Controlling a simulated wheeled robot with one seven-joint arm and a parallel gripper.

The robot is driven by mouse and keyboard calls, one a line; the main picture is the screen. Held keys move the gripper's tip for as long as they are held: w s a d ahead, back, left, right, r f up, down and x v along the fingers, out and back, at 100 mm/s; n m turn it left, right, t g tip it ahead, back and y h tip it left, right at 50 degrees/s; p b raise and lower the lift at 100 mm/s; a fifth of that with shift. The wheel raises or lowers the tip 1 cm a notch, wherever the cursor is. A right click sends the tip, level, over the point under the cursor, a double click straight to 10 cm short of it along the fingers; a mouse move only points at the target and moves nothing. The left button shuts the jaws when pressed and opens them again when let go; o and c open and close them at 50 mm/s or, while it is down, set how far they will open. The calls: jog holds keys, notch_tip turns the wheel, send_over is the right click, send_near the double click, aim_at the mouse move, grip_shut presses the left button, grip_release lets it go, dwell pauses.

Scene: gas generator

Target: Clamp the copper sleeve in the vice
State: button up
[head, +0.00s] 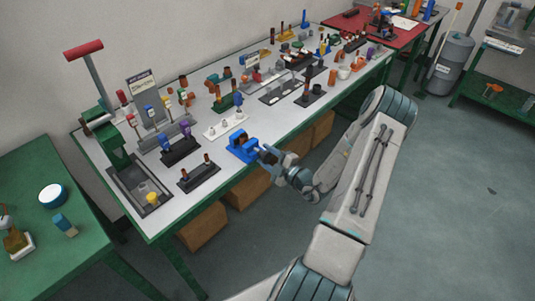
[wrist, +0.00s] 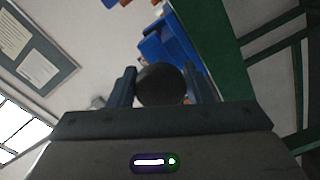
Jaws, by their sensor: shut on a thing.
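The blue vice (head: 238,152) stands at the front edge of the long workbench in the head view. Its blue body also shows beyond my fingers in the wrist view (wrist: 160,47). A dark brown patch (head: 243,139) shows between the vice's blue parts; it may be the copper sleeve, but it is too small to be sure. My gripper (head: 266,154) is right beside the vice, on its right side. In the wrist view my gripper (wrist: 160,88) is shut on a dark round piece (wrist: 160,84), which looks like a knob in line with the vice.
A black stand with upright brown pegs (head: 199,177) is left of the vice, and a white holder (head: 225,126) is behind it. The bench (head: 160,220) carries many small parts. A green table (head: 90,255) is at the left.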

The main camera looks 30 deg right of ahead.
jog(key=shift+f, duration=0.1)
dwell(0.3)
jog(key=o, duration=1)
jog(key=shift+d, duration=0.1)
jog(key=shift+c, duration=0.2)
jog(key=shift+s, duration=0.1)
jog(key=b+v, duration=0.2)
jog(key=v, duration=1.1)
jog(key=shift+s, duration=0.4)
